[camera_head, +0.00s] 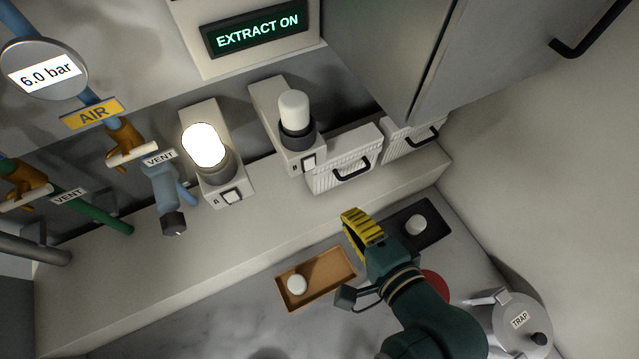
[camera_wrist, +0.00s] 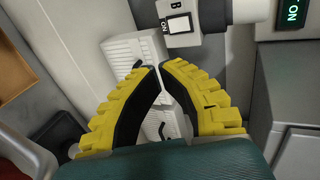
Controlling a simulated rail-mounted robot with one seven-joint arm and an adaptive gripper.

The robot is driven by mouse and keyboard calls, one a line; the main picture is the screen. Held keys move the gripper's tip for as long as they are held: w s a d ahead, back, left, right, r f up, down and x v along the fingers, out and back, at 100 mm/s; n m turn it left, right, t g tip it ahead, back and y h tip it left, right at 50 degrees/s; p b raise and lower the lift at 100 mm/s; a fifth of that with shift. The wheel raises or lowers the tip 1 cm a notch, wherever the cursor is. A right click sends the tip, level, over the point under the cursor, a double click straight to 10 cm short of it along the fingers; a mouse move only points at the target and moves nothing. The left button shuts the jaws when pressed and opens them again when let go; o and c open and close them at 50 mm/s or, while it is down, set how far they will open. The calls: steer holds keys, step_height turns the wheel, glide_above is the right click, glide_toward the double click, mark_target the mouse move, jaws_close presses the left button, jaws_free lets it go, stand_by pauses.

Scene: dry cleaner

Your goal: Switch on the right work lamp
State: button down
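The right work lamp (camera_head: 293,113), marked B, has a white, unlit bulb in a dark collar on a grey base. Its white rocker switch (camera_head: 308,161) is at the base's front end. In the wrist view, the switch (camera_wrist: 179,25) shows at the top, marked ON beside it, with a B above. My gripper (camera_head: 352,214) has yellow ribbed fingers and is below and to the right of the switch, apart from it. In the wrist view, the fingertips (camera_wrist: 161,67) meet with nothing visible between them, below the switch.
The left lamp (camera_head: 204,146), marked A, glows. White louvred boxes with black handles (camera_head: 351,168) stand right of lamp B. A grey cabinet (camera_head: 390,45) hangs above. An orange tray (camera_head: 316,279), dark tray (camera_head: 437,222) and TRAP canister (camera_head: 515,325) stand on the counter.

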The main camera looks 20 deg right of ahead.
mark_target(310, 164)
steer(key=shift+w, duration=0.1)
steer(key=r+p+x, duration=0.1)
steer(key=x, duration=1.2)
steer(key=shift+w, duration=0.5)
steer(key=shift+f, duration=0.15)
